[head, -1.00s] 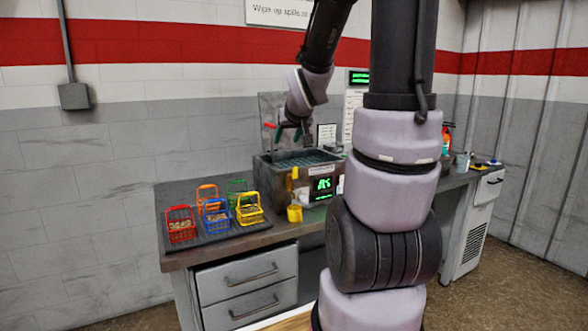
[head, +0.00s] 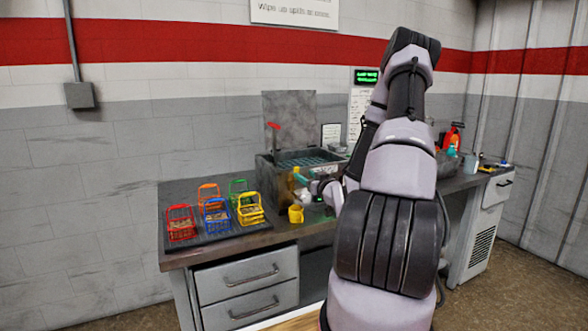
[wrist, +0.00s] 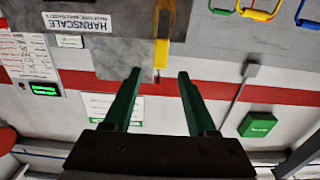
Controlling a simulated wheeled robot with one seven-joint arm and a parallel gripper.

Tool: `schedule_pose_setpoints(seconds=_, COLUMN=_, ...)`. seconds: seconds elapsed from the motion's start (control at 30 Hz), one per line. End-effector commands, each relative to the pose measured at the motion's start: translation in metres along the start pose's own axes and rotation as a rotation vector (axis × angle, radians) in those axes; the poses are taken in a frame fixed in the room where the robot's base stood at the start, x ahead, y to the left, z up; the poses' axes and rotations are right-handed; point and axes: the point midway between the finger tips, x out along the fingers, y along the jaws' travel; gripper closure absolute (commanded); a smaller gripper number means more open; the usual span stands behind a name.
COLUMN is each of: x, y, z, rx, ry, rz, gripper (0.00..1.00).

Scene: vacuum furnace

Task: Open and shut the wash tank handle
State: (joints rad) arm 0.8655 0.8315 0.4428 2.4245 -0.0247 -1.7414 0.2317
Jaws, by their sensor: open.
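The wash tank (head: 268,176) is a dark open-topped box on the workbench, with a bluish grid inside. An upright grey panel (head: 290,112) stands behind it, with a red-tipped lever (head: 274,127) in front of the panel. A yellow bar, apparently the tank handle (wrist: 163,42), shows in the wrist view ahead of my fingers, roughly in line with the gap between them. My gripper (head: 302,175) is at the tank's front. Its green fingers (wrist: 158,75) are apart, with nothing visibly held. My arm hides the tank's right front; whether fingers touch the bar I cannot tell.
Several coloured wire baskets (head: 213,213) stand on a dark mat left of the tank. A red bottle (head: 452,136) and other small items are at the right end.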

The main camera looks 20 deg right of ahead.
Motion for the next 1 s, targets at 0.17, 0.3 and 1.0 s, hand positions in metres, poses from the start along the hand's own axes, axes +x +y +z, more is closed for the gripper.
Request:
schedule_pose_setpoints(seconds=0.17, x=0.023, y=-0.001, z=-0.001, rx=-0.002, ry=0.004, rz=-0.003, gripper=0.43)
schedule_pose_setpoints(seconds=0.3, x=0.051, y=-0.001, z=-0.001, rx=-0.002, ry=0.003, rz=-0.003, gripper=0.43)
schedule_pose_setpoints(seconds=1.0, x=0.105, y=0.0, z=-0.001, rx=-0.001, ry=0.0, rz=-0.001, gripper=0.43)
